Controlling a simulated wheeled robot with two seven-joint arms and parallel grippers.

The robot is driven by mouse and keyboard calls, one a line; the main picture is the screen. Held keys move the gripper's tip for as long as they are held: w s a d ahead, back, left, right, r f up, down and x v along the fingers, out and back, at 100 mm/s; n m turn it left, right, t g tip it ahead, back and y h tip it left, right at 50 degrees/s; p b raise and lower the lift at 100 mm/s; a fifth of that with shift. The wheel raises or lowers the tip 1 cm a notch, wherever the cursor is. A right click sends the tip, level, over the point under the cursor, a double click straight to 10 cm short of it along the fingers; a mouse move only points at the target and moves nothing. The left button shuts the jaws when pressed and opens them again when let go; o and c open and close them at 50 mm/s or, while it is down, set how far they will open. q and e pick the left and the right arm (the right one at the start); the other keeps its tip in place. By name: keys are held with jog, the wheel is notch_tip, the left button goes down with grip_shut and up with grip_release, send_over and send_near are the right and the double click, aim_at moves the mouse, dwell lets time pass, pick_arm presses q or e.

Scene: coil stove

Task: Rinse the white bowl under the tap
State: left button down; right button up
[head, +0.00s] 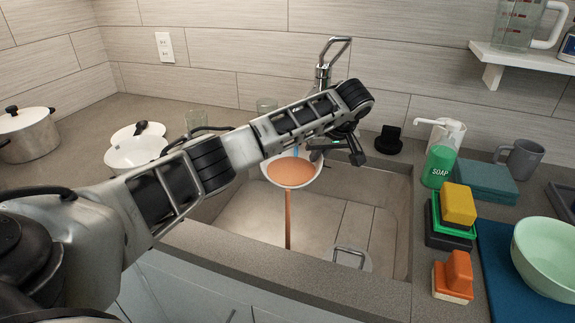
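The white bowl (315,178) is held above the sink, under the tap (323,72). It is full of orange-brown liquid, and a brown stream (288,222) runs from its front rim down to the sink floor. A small bit of blue, perhaps tap water, shows at the bowl's back; my arm hides much of the spout. My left gripper (335,150) is at the bowl's right back rim and appears shut on it. The exact grip is partly hidden by the wrist. My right gripper is out of view.
The sink (250,215) has a metal-handled item (350,258) at its front right. A lidded pot (28,134) and a white pan (135,153) stand left. Soap (438,166), sponges (458,204), a brush (454,275), a grey mug (522,160) and a green bowl (545,255) crowd the right counter.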

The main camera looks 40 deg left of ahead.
pick_arm(q)
jog(key=shift+d, duration=0.1)
jog(key=s+d, duration=0.4)
jog(key=s, duration=0.2)
jog(key=shift+s+d, duration=0.2)
jog(key=shift+s, duration=0.1)
dwell(0.5)
dwell(1.0)
jog(key=s+d+r, duration=0.2)
jog(key=s+r, duration=0.2)
jog(key=shift+d, duration=0.4)
dwell(0.5)
